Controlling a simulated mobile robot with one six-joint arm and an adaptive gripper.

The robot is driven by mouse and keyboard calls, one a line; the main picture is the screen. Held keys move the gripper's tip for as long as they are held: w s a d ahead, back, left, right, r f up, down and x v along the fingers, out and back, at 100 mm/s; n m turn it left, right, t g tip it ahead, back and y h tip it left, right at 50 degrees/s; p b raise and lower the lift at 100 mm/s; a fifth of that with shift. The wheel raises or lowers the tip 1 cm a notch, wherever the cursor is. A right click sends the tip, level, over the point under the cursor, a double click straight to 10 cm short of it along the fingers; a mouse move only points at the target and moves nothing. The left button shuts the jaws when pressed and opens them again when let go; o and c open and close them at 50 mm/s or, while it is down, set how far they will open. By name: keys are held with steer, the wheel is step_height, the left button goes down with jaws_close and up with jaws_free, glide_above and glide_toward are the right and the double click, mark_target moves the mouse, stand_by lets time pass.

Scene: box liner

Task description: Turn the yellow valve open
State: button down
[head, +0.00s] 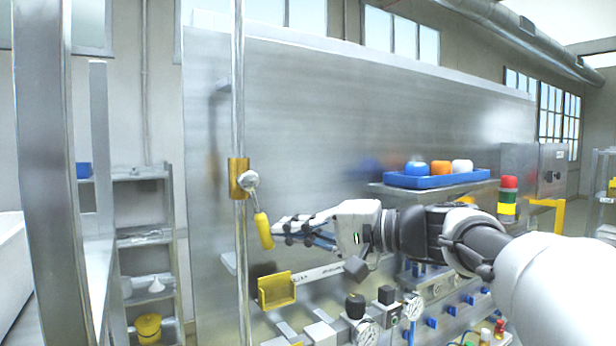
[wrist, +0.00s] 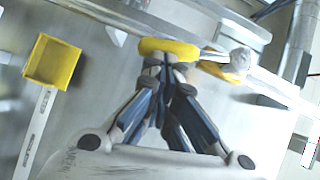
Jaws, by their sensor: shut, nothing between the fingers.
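The yellow valve handle (head: 264,231) hangs down and slightly right from a silver hub (head: 249,181) on a brass valve body (head: 238,178), set on a vertical metal pipe (head: 239,90). My gripper (head: 276,228) is shut and empty, with its fingertips right beside the handle's lower part. In the wrist view the closed fingertips (wrist: 168,62) meet the edge of the yellow handle (wrist: 168,47); whether they press on it I cannot tell. The silver hub also shows there (wrist: 242,59).
A yellow open bin (head: 276,290) is mounted below the handle. Gauges (head: 367,331) and fittings line the panel's lower right. A blue tray (head: 436,180) with coloured items sits on a shelf behind my arm. The panel above my gripper is clear.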

steer(key=shift+s+a+f+m+y+b, duration=0.35)
steer(key=shift+s+a+f+b, duration=0.2)
steer(key=shift+a+b, duration=0.4)
steer(key=shift+d, duration=0.1)
steer(key=shift+w+d, duration=0.1)
